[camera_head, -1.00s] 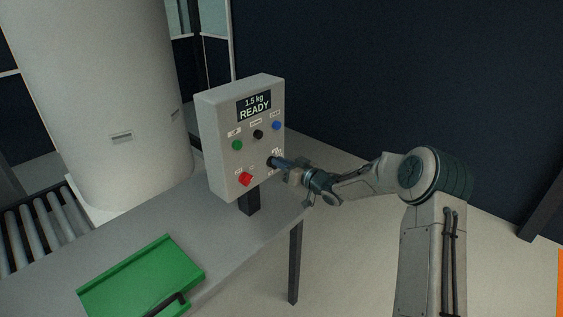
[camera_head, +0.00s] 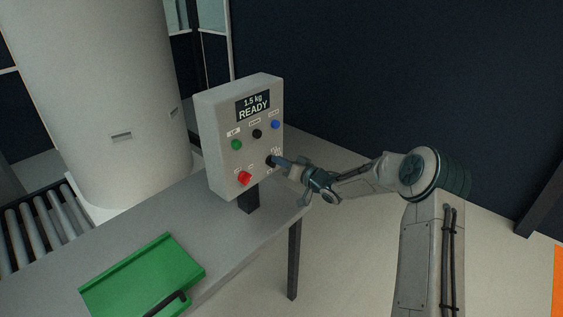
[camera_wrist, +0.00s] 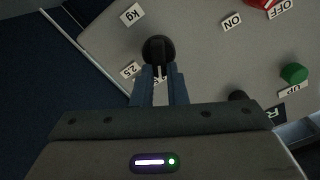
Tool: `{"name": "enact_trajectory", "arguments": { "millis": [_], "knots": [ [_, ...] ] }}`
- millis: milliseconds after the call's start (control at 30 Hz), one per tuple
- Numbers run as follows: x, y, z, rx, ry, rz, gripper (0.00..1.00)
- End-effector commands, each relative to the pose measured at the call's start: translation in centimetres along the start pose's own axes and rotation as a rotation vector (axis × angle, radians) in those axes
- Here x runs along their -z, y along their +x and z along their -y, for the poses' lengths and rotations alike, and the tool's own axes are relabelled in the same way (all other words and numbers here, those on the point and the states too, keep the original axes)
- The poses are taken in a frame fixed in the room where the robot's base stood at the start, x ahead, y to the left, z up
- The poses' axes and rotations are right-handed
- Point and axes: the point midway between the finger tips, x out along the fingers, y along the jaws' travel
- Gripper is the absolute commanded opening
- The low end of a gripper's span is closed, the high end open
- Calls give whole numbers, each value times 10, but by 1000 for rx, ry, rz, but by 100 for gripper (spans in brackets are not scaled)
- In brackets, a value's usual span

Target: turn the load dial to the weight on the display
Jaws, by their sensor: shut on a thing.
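The control box (camera_head: 216,130) stands at the back of the grey table. Its display (camera_head: 253,105) reads "1.5 kg READY". The black load dial (camera_head: 269,161) is at the lower right of the panel. In the wrist view the dial (camera_wrist: 158,50) sits between my fingertips, with labels "kg" and "2.5" beside it. My gripper (camera_wrist: 160,78) is shut on the dial's raised grip. In the head view my gripper (camera_head: 281,162) reaches the panel from the right and partly hides the dial's marks. I cannot tell which mark the dial points to.
A red switch (camera_head: 244,178) with ON and OFF labels is left of the dial. Green (camera_head: 236,145), black (camera_head: 257,134) and blue (camera_head: 275,125) buttons are above. A green tray (camera_head: 150,270) lies on the table front. A large white tank (camera_head: 95,100) stands left.

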Motion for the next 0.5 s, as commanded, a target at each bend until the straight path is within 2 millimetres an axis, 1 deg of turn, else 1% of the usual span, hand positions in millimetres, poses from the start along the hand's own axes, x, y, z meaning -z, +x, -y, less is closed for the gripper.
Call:
{"name": "enact_trajectory", "arguments": {
  "millis": [67,100,133,167,400,500],
  "knots": [
    [-1,-1,-1,-1,1,1,0],
    [-1,-1,-1,-1,1,1,21],
    [-1,-1,-1,-1,1,1,29],
    [-1,0,-1,-1,0,1,35],
    [-1,0,0,0,0,1,35],
    [-1,-3,0,0,-1,1,35]
  ]
}}
